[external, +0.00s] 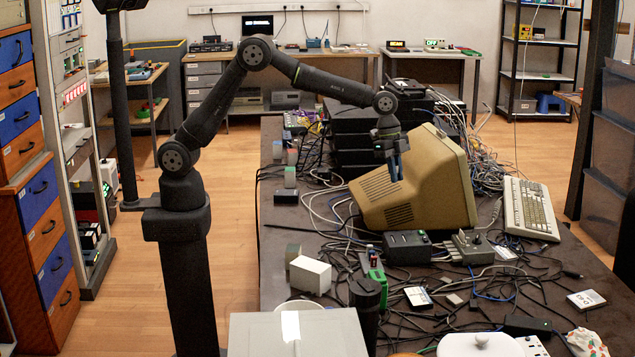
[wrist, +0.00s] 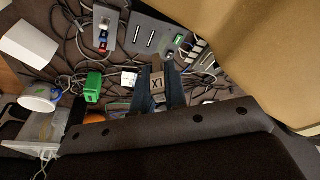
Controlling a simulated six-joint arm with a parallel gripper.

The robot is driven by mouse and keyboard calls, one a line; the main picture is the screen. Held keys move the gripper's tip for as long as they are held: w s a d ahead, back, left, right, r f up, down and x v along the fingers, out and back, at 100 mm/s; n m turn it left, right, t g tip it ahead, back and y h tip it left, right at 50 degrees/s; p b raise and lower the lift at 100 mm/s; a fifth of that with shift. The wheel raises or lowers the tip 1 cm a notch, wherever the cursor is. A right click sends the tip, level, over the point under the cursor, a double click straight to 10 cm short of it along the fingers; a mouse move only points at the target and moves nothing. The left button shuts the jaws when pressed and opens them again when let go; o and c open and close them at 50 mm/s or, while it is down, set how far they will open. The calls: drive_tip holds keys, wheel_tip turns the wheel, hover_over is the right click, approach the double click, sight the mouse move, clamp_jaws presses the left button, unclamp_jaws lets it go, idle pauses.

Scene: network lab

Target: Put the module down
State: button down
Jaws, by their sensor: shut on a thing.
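My gripper (external: 394,168) hangs pointing down in the external view, in front of the beige monitor's casing. In the wrist view my gripper (wrist: 158,92) has its two dark blue fingers on either side of a small tan module (wrist: 158,83) with dark letters on its face. The fingers are shut on the module, which appears to be above the cluttered table. In the external view I cannot make out the module between the fingers.
The bulky monitor (external: 425,185) stands close beside my gripper. A black box (external: 408,246), a grey box (external: 472,248), a green item (external: 375,278) and a white box (external: 311,275) sit on the dark table among tangled cables. A keyboard (external: 528,208) lies right. Little surface is clear.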

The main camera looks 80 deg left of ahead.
drive_tip(key=s+d+r+m+g, duration=0.15)
drive_tip(key=s+d+m, duration=0.45)
drive_tip(key=d, duration=0.6)
drive_tip(key=s+d+r+m+g, duration=0.15)
drive_tip(key=s+d+m, duration=0.25)
drive_tip(key=s+d, duration=0.6)
drive_tip(key=s+d+r+m+g, duration=0.15)
drive_tip(key=s+d+m, duration=0.35)
drive_tip(key=d, duration=1)
drive_tip(key=s+d+f+n+t, duration=0.1)
drive_tip(key=d+f+n, duration=0.15)
drive_tip(key=f, duration=0.55)
drive_tip(key=s+d+f+n+t, duration=0.1)
drive_tip(key=d+f, duration=0.3)
drive_tip(key=f, duration=0.3)
hover_over(380, 331)
drive_tip(key=shift+g, duration=0.25)
drive_tip(key=f, duration=0.7)
drive_tip(key=shift+w+a, duration=0.2)
drive_tip(key=shift+a, duration=0.2)
drive_tip(key=shift+f, duration=2.1)
drive_tip(key=c, duration=1.9)
unclamp_jaws()
drive_tip(key=shift+f, duration=0.15)
drive_tip(key=o, duration=0.4)
drive_tip(key=shift+o, duration=0.2)
